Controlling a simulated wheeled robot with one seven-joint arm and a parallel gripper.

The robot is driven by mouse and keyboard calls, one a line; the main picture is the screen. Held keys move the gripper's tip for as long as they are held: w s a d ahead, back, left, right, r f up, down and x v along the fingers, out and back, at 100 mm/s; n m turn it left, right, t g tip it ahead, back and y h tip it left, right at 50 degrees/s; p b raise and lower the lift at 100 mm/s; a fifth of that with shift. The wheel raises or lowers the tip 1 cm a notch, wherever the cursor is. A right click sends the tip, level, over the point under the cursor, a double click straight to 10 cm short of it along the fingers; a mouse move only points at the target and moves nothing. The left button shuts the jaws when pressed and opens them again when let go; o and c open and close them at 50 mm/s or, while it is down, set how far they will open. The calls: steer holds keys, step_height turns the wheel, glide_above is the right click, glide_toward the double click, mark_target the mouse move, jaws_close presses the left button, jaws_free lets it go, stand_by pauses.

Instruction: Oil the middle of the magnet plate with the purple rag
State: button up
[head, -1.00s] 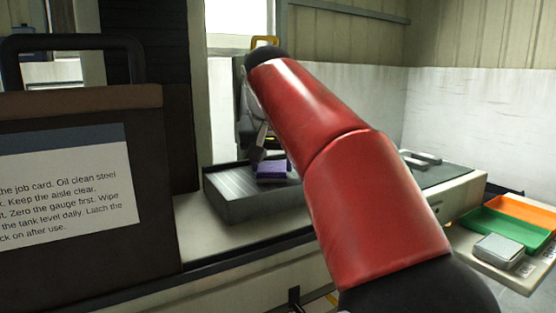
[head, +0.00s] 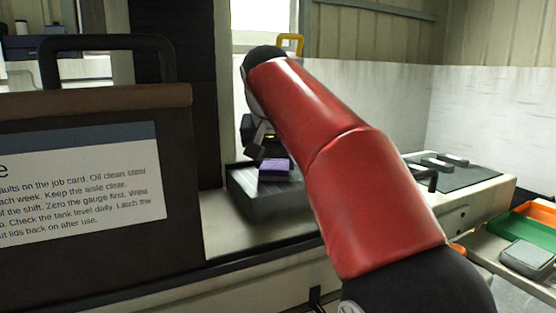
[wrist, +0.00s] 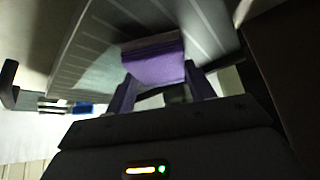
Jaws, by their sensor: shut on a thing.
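The purple rag (head: 275,168) is a small folded pad, held in my gripper (head: 262,155) over the magnet plate (head: 268,208). The plate is a grey block with a lined top on the bench. In the wrist view, the rag (wrist: 155,65) sits between both fingers of my gripper (wrist: 162,84), with the ridged face of the plate (wrist: 88,55) right beyond it. In the head view the rag is near the plate's back left part. Whether it touches the plate I cannot tell. My red arm hides the plate's right side.
A dark panel with a white notice (head: 80,185) stands close at the left. Right of the plate, the bench holds a dark flat plate (head: 455,172) with a handle-like part. Green (head: 520,230) and orange trays and a grey tin (head: 527,258) sit at the far right.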

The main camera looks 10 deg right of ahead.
mark_target(290, 174)
steer(key=shift+w+d+r, duration=0.1)
steer(key=shift+w+d, duration=0.1)
steer(key=shift+d, duration=0.75)
steer(key=shift+w+d, duration=0.15)
steer(key=shift+d, duration=0.75)
steer(key=shift+w+d+f, duration=0.1)
steer(key=shift+w+d, duration=0.15)
steer(key=shift+d, duration=0.95)
steer(key=shift+w+d+f, duration=0.1)
steer(key=shift+w+d, duration=0.1)
steer(key=shift+d, duration=1.05)
steer(key=shift+w+d, duration=0.25)
steer(key=shift+d, duration=0.95)
steer(key=shift+w+d+r, duration=0.1)
steer(key=shift+w+d, duration=0.1)
steer(key=shift+d, duration=0.65)
steer(key=shift+w+d, duration=0.15)
steer(key=shift+d, duration=0.65)
steer(key=shift+s+a, duration=0.35)
steer(key=shift+a, duration=1.45)
steer(key=shift+s+a, duration=0.4)
steer(key=shift+a, duration=1.45)
steer(key=shift+s+a, duration=0.35)
steer(key=shift+a, duration=1.45)
steer(key=shift+s+a, duration=0.2)
steer(key=shift+a, duration=0.7)
steer(key=shift+s+a, duration=0.15)
steer(key=shift+a, duration=0.7)
steer(key=shift+r, duration=0.1)
steer(key=shift+r, duration=2.95)
